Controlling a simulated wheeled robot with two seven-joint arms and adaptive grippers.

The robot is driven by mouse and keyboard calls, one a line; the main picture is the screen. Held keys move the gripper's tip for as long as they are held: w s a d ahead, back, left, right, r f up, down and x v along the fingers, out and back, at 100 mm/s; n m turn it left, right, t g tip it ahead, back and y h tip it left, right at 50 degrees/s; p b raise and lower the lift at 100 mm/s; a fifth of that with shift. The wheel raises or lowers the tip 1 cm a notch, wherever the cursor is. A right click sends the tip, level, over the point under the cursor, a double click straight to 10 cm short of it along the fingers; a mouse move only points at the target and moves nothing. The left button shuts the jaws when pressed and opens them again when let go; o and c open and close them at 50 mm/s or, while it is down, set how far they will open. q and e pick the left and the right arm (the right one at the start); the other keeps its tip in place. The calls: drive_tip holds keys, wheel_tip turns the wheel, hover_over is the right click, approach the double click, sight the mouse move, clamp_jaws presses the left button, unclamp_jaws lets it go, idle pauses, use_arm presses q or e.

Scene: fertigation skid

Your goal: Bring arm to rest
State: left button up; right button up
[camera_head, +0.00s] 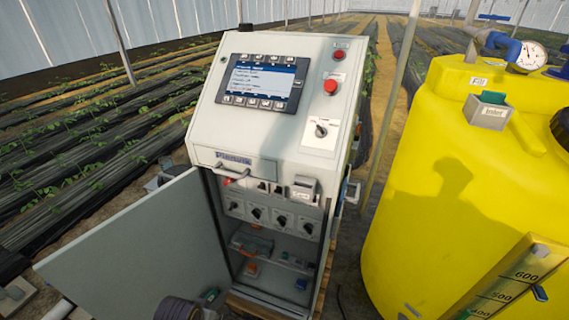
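Neither of my grippers can be made out in the head view. A dark, ribbed rounded part shows at the bottom edge, left of centre; I cannot tell what it is. The light grey control cabinet (208,139) stands upright in the middle, with a lit screen (262,80) on its sloped top. A red push button (330,86) and a rotary switch (321,130) sit right of the screen. The lower cabinet door (140,250) stands open to the left. Inside are several dark knobs in a row and a shelf with small parts.
A large yellow tank (420,200) fills the right side, with a pressure gauge (531,55), a small grey box (488,110) on top and a level scale (505,288) in front. The open door takes up room at the lower left. Plant rows (80,150) lie behind.

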use_arm(q)
drive_tip(key=s+a+f+g, duration=0.1)
drive_tip(key=s+f, duration=0.2)
drive_tip(key=f, duration=1.1)
drive_tip(key=s+f, duration=0.3)
drive_tip(key=f, duration=1.1)
drive_tip(key=s+a+f, duration=0.2)
drive_tip(key=s+f, duration=0.6)
drive_tip(key=s, duration=0.2)
drive_tip(key=s+a+f+g, duration=0.1)
drive_tip(key=s+a+f, duration=0.1)
drive_tip(key=s+f, duration=0.6)
drive_tip(key=shift+s+a, duration=0.2)
drive_tip(key=shift+s, duration=0.85)
